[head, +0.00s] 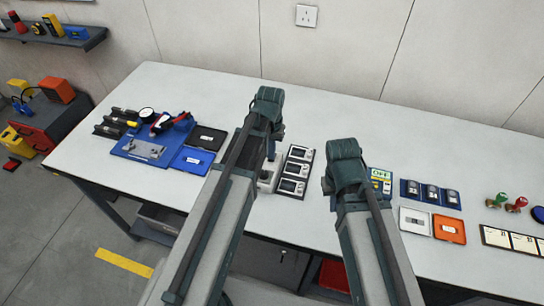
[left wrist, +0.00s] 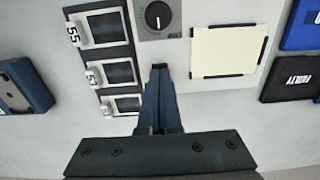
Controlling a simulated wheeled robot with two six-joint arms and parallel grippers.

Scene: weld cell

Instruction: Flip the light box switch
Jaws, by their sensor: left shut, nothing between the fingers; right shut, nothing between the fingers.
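A small grey box with a round black dial (left wrist: 157,15) shows at the top of the left wrist view; in the head view this box (head: 266,173) is partly behind my left arm. Beside it, a pale plate with a cream panel (left wrist: 225,50) held at black corners looks like the light box; my left arm covers most of it in the head view. I cannot make out its switch. My left gripper (left wrist: 160,70) is shut and empty, its tips beside the dial box. My right gripper (head: 333,182) is shut, mostly hidden by its own arm.
Three small meters (head: 293,172) stand right of the dial box. A black tray marked FAULTY (left wrist: 292,78) and a blue tray (head: 193,160) lie to the left in the head view. Labelled trays and stamps (head: 515,204) fill the right. The table's back strip (head: 200,90) is clear.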

